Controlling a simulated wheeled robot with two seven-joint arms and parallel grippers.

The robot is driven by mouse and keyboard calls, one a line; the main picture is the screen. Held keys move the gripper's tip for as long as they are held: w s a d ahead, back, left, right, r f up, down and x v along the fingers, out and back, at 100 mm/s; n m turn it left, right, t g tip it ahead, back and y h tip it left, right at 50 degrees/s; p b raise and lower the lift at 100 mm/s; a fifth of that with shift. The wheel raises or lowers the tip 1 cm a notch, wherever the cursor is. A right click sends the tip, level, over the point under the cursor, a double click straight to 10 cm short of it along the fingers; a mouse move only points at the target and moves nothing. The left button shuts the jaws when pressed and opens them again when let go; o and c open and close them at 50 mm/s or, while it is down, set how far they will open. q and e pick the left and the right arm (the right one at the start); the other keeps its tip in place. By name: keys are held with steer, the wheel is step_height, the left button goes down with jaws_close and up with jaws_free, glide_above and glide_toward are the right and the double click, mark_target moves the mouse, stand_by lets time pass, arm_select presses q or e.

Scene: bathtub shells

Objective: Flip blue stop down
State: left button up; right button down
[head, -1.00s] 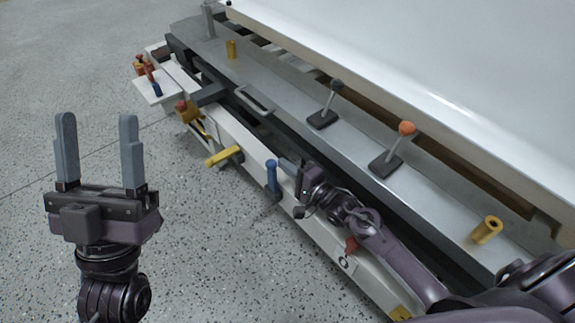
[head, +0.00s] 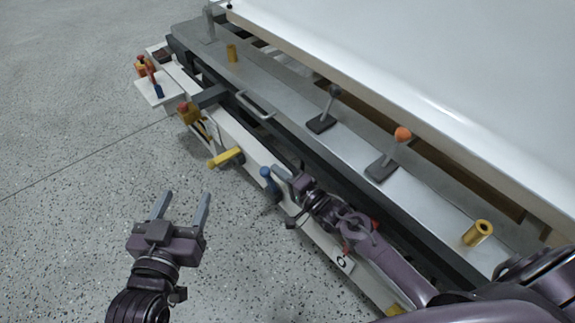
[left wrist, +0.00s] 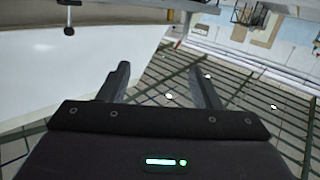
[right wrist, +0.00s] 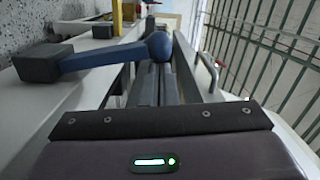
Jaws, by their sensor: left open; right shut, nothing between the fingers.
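The blue stop (head: 269,182) is a blue lever with a rounded knob on the white front rail. In the right wrist view the blue stop (right wrist: 105,57) reaches from a dark block on the left to its round knob at the fingertips. My right gripper (head: 281,173) is shut and empty just right of the knob. In the right wrist view the shut fingers (right wrist: 158,75) point at the knob; I cannot tell whether they touch it. My left gripper (head: 182,195) is open and empty over the floor at the lower left.
A yellow lever (head: 226,158) sits on the rail left of the blue stop. The grey ledge behind carries a black-knobbed lever (head: 329,108), an orange-knobbed lever (head: 391,155) and a metal handle (head: 255,105). The white tub shell (head: 440,70) rises behind. Speckled floor lies clear in front.

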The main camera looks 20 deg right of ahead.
mark_target(266, 176)
steer(key=a+n+p, duration=0.1)
steer(key=s+a+n+p, duration=0.1)
steer(key=a+n, duration=0.1)
steer(key=shift+a+f+n+p, duration=0.1)
steer(key=shift+n+p, duration=0.2)
steer(key=shift+s+a+f+n, duration=0.1)
steer(key=shift+s+a+n, duration=0.05)
steer(key=shift+a+n, duration=0.15)
arm_select(q)
steer(key=s+a+f+g+y, duration=0.1)
steer(key=s+f+g, duration=0.3)
steer(key=f, duration=0.3)
steer(key=s+f+g+y, duration=0.2)
steer(key=s+f+g, duration=0.2)
steer(key=f, duration=0.4)
steer(key=shift+s+a+g+b, duration=0.3)
steer(key=shift+s+a+b, duration=0.1)
steer(key=shift+s, duration=0.25)
arm_select(e)
steer(key=s+a+f+n+h, duration=0.1)
steer(key=s+a+f+n, duration=0.1)
steer(key=a+f+n, duration=0.3)
steer(key=shift+a+f+n, duration=0.4)
steer(key=shift+f+n, duration=0.6)
steer(key=shift+n, duration=1.1)
steer(key=shift+s+f, duration=0.1)
steer(key=shift+s, duration=0.1)
